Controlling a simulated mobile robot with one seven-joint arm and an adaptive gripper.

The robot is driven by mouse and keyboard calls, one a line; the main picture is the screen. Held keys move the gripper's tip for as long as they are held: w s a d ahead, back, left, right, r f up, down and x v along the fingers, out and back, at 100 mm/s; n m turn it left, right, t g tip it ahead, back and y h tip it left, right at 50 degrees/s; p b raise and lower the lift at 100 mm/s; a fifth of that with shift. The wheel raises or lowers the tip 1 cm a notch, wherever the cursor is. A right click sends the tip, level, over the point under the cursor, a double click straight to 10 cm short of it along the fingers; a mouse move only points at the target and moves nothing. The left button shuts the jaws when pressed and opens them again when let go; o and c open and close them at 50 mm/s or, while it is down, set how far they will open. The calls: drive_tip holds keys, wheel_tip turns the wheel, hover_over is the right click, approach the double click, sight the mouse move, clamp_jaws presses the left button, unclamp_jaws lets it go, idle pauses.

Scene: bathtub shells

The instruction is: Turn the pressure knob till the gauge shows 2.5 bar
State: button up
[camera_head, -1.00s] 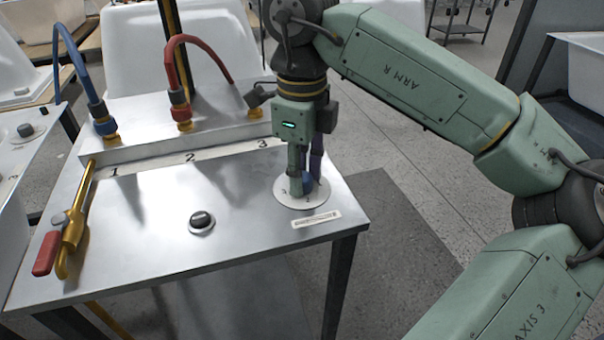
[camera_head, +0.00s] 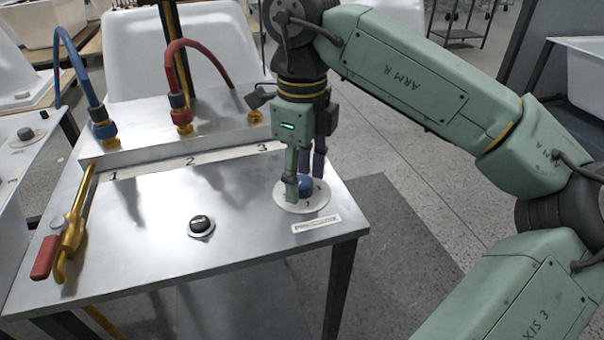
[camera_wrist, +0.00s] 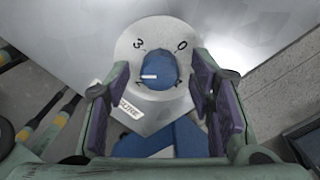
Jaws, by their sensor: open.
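The blue pressure knob (camera_head: 306,188) sits on a round white dial plate (camera_head: 290,206) at the right front corner of the steel bench. In the wrist view the knob (camera_wrist: 158,72) has a white pointer mark facing left. The dial plate (camera_wrist: 128,47) shows a 3 at upper left and a 0 at upper right; other figures are hidden or unclear. My gripper (camera_head: 305,178) points down over the knob. In the wrist view its purple-padded fingers stand apart on both sides of the knob, with gaps. I cannot make out a gauge with a readable needle.
A black knob (camera_head: 201,223) sits mid-bench. A brass lever valve with a red handle (camera_head: 44,256) is at the left edge. A blue hose (camera_head: 79,62) and a red hose (camera_head: 172,62) rise behind. White tub shells (camera_head: 130,45) stand beyond.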

sight(302, 180)
wheel_tip(302, 180, up, 12)
idle(0.4)
drive_tip(key=shift+f, duration=0.15)
